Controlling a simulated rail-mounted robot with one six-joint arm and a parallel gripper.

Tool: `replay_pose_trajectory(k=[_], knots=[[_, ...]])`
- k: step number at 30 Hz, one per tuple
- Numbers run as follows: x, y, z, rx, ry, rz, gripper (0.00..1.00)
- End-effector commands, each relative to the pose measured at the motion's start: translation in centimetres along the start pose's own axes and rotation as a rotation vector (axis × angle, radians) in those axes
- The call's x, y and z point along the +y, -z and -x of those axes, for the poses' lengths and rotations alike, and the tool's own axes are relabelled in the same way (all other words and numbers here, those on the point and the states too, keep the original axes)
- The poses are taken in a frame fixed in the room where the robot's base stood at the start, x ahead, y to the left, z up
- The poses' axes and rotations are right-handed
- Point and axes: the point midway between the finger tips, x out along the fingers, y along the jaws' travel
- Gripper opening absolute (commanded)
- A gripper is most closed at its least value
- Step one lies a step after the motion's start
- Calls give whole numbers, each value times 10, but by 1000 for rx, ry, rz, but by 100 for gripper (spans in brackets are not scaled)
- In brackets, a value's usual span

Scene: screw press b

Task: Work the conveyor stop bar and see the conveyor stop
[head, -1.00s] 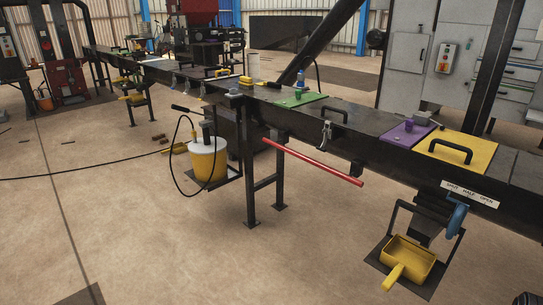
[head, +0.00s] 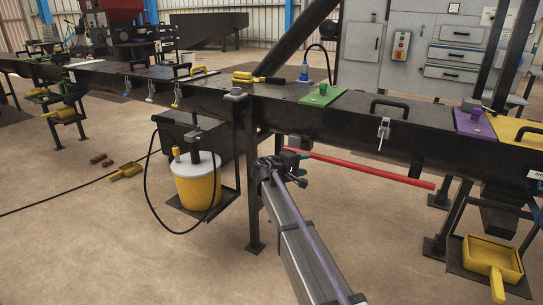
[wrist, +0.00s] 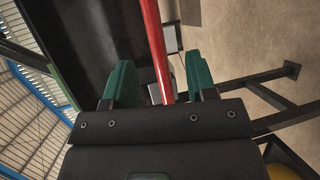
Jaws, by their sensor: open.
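The conveyor stop bar is a red rod (head: 375,171) along the front of the dark conveyor trough (head: 330,122), running out to the right with its right end free. My gripper (head: 297,157) is at the bar's left part in the head view. In the wrist view, the red bar (wrist: 154,40) runs between the two green fingers of my gripper (wrist: 160,82). The fingers are open, with gaps visible beside the bar.
A yellow scoop (head: 491,255) sits at lower right. Green (head: 322,95) and purple (head: 474,122) plates lie on the conveyor. Floor in front is mostly clear.

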Motion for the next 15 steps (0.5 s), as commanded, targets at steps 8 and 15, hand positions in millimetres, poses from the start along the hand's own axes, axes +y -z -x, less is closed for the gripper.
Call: replay_pose_trajectory(k=[8, 15], knots=[[4, 2, -13, 14, -27, 24, 52], [4, 3, -68, 12, -25, 23, 52]])
